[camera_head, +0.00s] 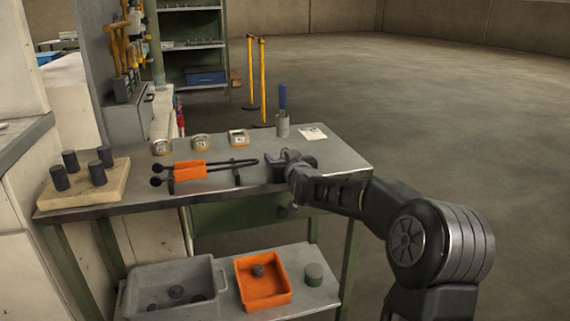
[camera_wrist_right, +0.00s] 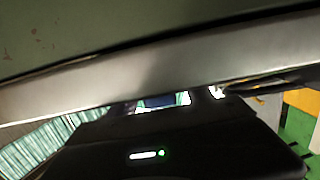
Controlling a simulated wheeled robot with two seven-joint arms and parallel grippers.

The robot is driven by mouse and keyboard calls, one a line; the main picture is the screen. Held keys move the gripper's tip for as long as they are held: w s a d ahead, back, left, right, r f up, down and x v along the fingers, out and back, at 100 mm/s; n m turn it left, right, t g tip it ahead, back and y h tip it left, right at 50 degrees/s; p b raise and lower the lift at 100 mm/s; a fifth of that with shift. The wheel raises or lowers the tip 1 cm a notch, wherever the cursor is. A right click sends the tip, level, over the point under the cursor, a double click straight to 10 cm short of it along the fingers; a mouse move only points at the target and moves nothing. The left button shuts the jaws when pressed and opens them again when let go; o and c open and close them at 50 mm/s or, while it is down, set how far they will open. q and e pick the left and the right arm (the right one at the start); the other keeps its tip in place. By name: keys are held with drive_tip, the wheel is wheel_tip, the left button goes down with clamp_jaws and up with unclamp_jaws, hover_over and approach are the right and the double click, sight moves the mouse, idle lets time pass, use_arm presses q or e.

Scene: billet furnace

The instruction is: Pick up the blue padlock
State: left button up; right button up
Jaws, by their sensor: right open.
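I cannot make out a blue padlock in either view. The only clearly blue item on the metal table (camera_head: 335,157) is the handle of an upright tool (camera_head: 282,112) near the back. My right gripper (camera_head: 283,160) is open at the table's front edge, right of the orange-gripped tongs (camera_head: 190,170). I see nothing held in it. In the right wrist view a pale metal edge (camera_wrist_right: 150,80) crosses close to the camera and hides much of the scene. My left gripper is out of view.
Three small labelled items (camera_head: 201,142) line the table's back. A wooden block with dark cylinders (camera_head: 85,188) stands at left. A grey bin (camera_head: 150,275) and an orange bin (camera_head: 262,297) sit on the lower shelf. The floor (camera_head: 450,120) at right is clear.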

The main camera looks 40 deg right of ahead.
drive_tip(key=shift+c, duration=0.6)
clamp_jaws()
idle(0.3)
